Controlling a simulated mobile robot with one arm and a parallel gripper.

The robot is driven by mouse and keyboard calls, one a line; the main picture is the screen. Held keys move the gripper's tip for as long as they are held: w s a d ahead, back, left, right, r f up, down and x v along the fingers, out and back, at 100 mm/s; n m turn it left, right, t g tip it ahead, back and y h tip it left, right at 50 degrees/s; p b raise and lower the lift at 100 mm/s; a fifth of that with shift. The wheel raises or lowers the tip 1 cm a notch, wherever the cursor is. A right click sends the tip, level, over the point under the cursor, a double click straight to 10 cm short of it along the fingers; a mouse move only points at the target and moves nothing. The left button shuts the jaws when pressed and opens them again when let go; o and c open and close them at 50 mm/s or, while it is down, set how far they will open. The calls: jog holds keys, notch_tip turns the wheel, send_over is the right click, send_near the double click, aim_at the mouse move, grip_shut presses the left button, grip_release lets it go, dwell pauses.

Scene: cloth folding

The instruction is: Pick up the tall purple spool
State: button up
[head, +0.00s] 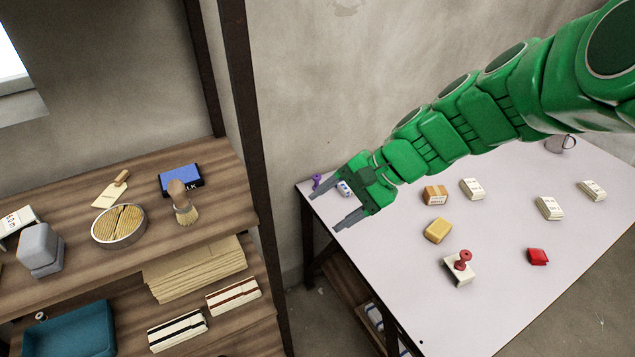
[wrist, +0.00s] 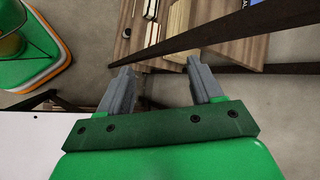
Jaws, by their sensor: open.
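The purple spool (head: 316,181) stands at the far left corner of the white table, small in the head view. My gripper (head: 323,212) is above that left end of the table, its two grey fingers apart and nothing between them. The fingers point left, toward the shelf. The spool does not show in the wrist view.
A wooden shelf (head: 225,208) with a dark post (head: 255,150) stands left. The table's front middle is clear.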

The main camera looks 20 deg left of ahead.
jog(key=w+a+f+m+y, duration=0.1)
jog(key=w+a+m+y, duration=0.25)
jog(key=w+a, duration=0.65)
jog(key=m+t+y, duration=0.2)
jog(key=m+t, duration=0.5)
jog(key=m, duration=0.5)
send_over(314, 177)
jog(key=s+d, duration=0.2)
jog(key=s, duration=0.8)
notch_tip(314, 177, down, 16)
jog(key=w+d+f+m+t+h, duration=0.1)
jog(key=w+f+m, duration=0.1)
jog(key=f, duration=0.2)
jog(key=w+d+f+m, duration=0.1)
jog(key=w+f+m, duration=0.1)
jog(key=f, duration=0.3)
jog(key=w+d+f+m+t+h, duration=0.1)
jog(key=w+f+m, duration=0.1)
jog(key=f, duration=0.3)
jog(key=shift+w+d+f+t+h, duration=0.15)
jog(key=shift+w+h, duration=0.05)
jog(key=shift+w, duration=0.25)
jog(key=shift+w+d+f+t+h, duration=0.1)
jog(key=shift+w+t+h, duration=0.05)
jog(key=shift+w, duration=0.3)
jog(key=shift+x, duration=3.85)
jog(key=shift+r, duration=0.1)
jog(key=c, duration=1.1)
